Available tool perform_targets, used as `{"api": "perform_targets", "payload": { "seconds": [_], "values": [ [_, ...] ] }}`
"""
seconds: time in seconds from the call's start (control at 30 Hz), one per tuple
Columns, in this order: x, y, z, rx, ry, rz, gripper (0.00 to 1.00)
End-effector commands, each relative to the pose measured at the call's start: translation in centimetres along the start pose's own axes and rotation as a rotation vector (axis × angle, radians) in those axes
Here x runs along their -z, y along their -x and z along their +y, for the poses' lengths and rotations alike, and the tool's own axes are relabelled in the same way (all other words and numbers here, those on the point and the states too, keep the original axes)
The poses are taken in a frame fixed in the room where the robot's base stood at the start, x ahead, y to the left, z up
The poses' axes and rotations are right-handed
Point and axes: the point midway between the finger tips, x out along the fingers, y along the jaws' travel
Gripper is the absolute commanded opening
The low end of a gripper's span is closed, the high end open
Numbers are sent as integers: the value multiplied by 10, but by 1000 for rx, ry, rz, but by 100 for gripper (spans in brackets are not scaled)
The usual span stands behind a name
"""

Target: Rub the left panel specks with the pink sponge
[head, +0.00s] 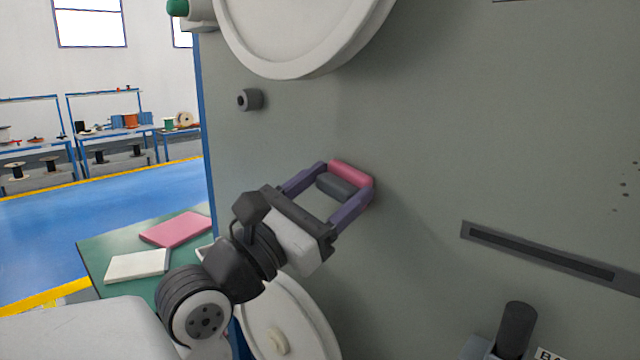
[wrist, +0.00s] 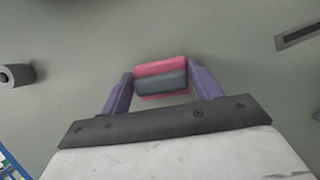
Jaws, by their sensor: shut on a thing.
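The pink sponge (head: 351,174) with a dark grey block across it is between the purple fingers of my gripper (head: 347,186). The gripper is shut on it. In the wrist view the sponge (wrist: 162,69) shows as pink above and below the grey block, between the fingertips (wrist: 162,80). Its pink side faces the grey-green machine panel (head: 420,120). It is at or very near the panel; I cannot tell if they touch. Dark specks (head: 624,188) show on the panel at the far right of the head view. No specks show beside the sponge.
A dark knob (head: 249,100) sticks out left of the gripper. White reels are above (head: 300,35) and below (head: 285,320). A slotted bar (head: 540,255) and a dark cylinder (head: 517,328) are at lower right. A green table (head: 105,250) holds a pink pad (head: 176,230) and a white pad (head: 137,266).

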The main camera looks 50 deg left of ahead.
Motion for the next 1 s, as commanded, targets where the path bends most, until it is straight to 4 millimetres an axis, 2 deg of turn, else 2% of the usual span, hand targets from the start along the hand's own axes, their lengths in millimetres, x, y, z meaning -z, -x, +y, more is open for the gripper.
{"api": "perform_targets", "payload": {
  "seconds": [0.27,0.7,1.0],
  "values": [
    [1,-3,-3,-1,0,0,44],
    [10,-4,32,0,1,3,44],
    [12,-4,36,2,2,4,45]
  ]
}}
